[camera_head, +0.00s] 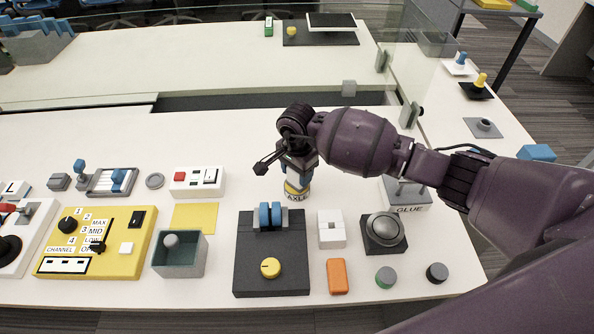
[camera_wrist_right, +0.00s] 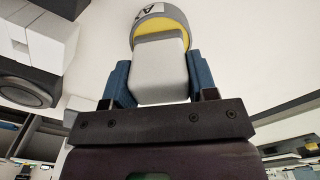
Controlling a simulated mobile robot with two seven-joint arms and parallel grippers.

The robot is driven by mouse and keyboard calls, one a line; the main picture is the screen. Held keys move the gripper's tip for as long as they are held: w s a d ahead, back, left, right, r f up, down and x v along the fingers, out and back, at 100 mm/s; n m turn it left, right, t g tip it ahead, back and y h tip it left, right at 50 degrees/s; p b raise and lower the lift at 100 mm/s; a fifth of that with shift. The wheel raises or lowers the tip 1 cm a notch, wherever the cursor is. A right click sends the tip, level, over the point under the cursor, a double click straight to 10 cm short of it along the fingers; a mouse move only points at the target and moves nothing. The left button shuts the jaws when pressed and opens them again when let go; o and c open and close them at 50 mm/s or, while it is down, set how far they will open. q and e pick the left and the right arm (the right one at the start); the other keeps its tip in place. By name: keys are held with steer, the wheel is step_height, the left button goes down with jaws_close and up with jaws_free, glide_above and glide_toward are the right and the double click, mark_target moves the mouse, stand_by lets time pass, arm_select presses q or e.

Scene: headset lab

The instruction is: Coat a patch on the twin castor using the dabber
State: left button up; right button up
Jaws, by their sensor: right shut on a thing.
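The twin castor (camera_head: 270,215), a pair of blue wheels, stands on a dark grey base (camera_head: 245,262) with a yellow knob (camera_head: 270,268). My right gripper (camera_head: 297,163) is behind and slightly right of it, pointing down. In the right wrist view its blue pads are shut on a pale grey block-shaped handle (camera_wrist_right: 160,70), seemingly the dabber's. Beyond the handle is a round yellow and grey piece marked AXLE (camera_head: 297,190), also in the wrist view (camera_wrist_right: 150,12). I cannot tell whether the dabber sits in it or is joined to it. My left gripper is not in view.
A GLUE-marked block (camera_head: 407,207) with a grey stem is right of the gripper. A white switch (camera_head: 331,228), a dome on a dark base (camera_head: 385,232) and an orange block (camera_head: 337,276) lie right of the castor. A green-lined box (camera_head: 180,258) is left.

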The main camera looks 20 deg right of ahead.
steer(key=shift+w+r+p, duration=0.1)
steer(key=shift+r+p, duration=0.65)
steer(key=shift+r, duration=1.2)
steer(key=shift+r+p, duration=0.7)
steer(key=shift+r, duration=0.8)
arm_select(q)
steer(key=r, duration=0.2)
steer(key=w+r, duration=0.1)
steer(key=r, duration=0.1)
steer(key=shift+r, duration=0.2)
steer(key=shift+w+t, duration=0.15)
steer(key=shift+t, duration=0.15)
